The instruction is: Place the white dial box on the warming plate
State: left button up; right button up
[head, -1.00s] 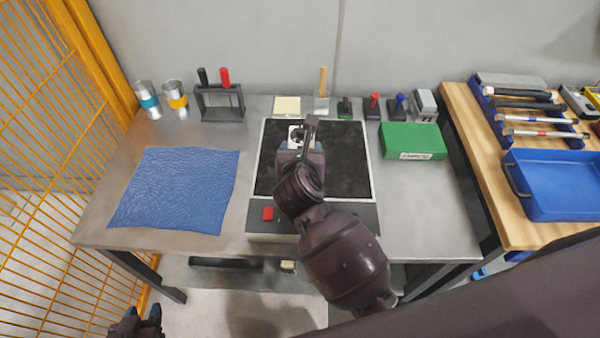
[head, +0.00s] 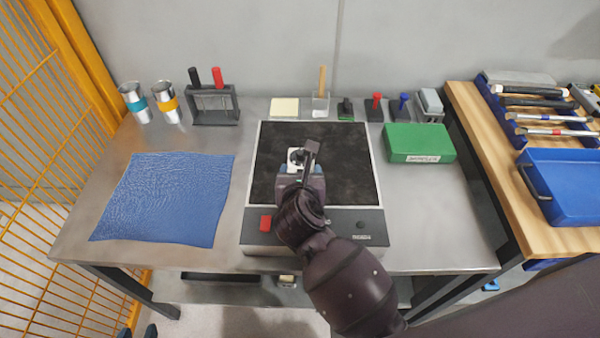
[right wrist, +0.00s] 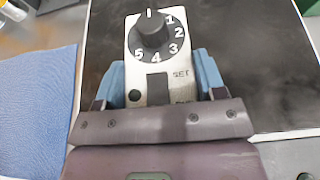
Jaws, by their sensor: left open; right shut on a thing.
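The white dial box (head: 293,156) is over the black surface of the warming plate (head: 345,170), near its middle. The right wrist view shows the box (right wrist: 135,72) with its black knob, numbers and "SET" lettering facing the camera. My right gripper (head: 297,167) is shut on the box, its blue fingers on both sides. Whether the box touches the plate I cannot tell; part of it is hidden behind my gripper. The plate has a pale metal frame and a front panel with a red switch. My left gripper (head: 138,332) barely shows at the bottom edge, open, away from the table.
A blue cloth (head: 165,200) lies left of the plate. Two metal cups (head: 134,100) and a black rack (head: 214,108) stand behind it. A green box (head: 418,143) sits to the right, with small stamps behind. An orange mesh fence (head: 40,150) borders the left side.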

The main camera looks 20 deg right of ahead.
jog(key=shift+f, duration=0.15)
jog(key=o, duration=1.1)
jog(key=shift+c, duration=0.2)
jog(key=shift+s+a+r, duration=0.1)
jog(key=shift+s+r, duration=0.05)
jog(key=shift+r, duration=0.15)
jog(key=p+v, duration=0.1)
jog(key=v, duration=1)
jog(key=shift+s+a, duration=0.1)
jog(key=shift+s, duration=0.25)
